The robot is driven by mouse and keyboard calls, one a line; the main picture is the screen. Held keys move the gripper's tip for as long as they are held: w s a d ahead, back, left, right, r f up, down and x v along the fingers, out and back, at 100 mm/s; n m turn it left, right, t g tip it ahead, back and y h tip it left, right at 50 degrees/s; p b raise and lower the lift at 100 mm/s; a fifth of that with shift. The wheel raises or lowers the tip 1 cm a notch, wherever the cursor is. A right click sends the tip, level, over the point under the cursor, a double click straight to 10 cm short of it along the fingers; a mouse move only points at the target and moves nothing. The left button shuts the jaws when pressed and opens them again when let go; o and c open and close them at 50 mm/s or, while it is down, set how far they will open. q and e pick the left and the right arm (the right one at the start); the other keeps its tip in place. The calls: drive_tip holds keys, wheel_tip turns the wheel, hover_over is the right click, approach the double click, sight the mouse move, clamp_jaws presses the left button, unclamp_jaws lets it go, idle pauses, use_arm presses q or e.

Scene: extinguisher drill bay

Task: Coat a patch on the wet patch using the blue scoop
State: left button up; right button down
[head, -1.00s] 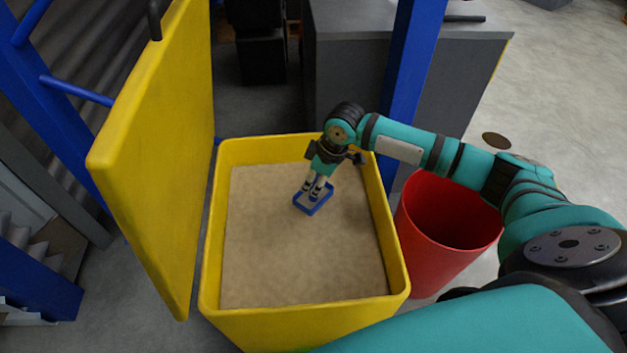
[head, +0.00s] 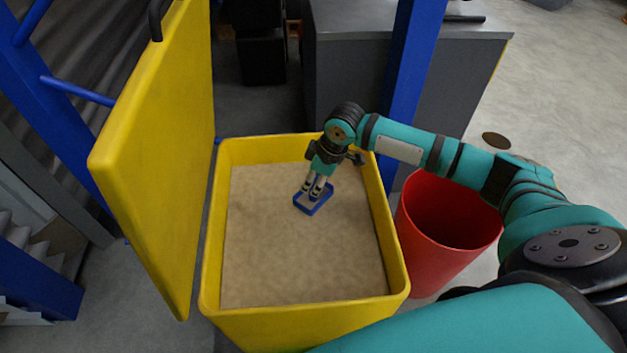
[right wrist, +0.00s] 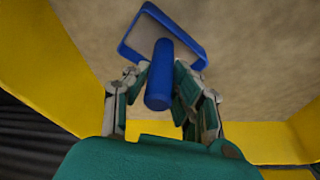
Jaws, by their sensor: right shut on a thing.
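The blue scoop (head: 327,204) is at the sand in the open yellow bin, toward its back right. My right gripper (head: 316,191) is shut on its handle. In the right wrist view, the fingers (right wrist: 160,88) close around the blue handle (right wrist: 159,75), and the scoop's rim (right wrist: 191,48) lies beyond them. Sand colour shows inside the rim; I cannot tell whether the scoop is loaded or how deep it sits. A small dark brown round spot (head: 496,140) on the floor at the right may be the wet patch. My left gripper is out of view.
The yellow bin (head: 208,270) has raised walls around the sand (head: 295,260). Its lid (head: 155,150) stands open on the left. A red bucket (head: 440,265) is close on the right. A blue post (head: 408,85) and grey cabinet (head: 350,75) stand behind. Floor at upper right is clear.

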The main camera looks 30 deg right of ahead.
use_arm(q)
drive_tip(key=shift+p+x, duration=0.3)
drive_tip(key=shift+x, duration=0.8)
use_arm(e)
drive_tip(key=shift+s+f, duration=0.15)
drive_tip(key=shift+f, duration=0.05)
idle(2.5)
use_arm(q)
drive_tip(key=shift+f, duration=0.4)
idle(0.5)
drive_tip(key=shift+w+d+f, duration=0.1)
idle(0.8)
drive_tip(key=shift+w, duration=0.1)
use_arm(e)
drive_tip(key=shift+r, duration=0.1)
